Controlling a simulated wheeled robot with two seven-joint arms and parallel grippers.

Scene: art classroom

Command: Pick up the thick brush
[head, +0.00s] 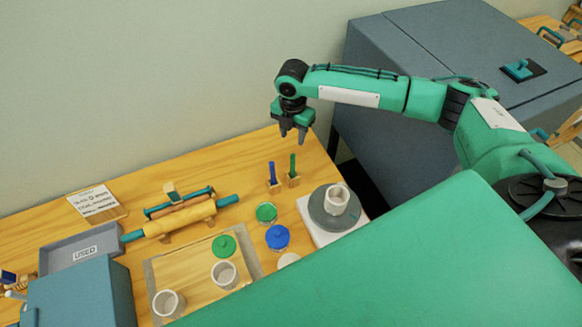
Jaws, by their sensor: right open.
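Two upright brushes stand in small wooden holders on the table: one with a blue handle (273,172) and, just right of it, one with a green handle (292,165). Which of them is the thick brush I cannot tell at this size. My right gripper (293,138) is open and empty, pointing down above the table's back edge. It is higher in the picture than the two brushes and apart from both. My left gripper is not in view.
A grey turntable (323,217) with a white cup (337,197) stands right of the brushes. Green (266,212) and blue (277,237) lidded pots stand in front. Rolling pins (180,218), a grey "USED" tray (48,262) and a sign (97,202) are left. A wall runs behind.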

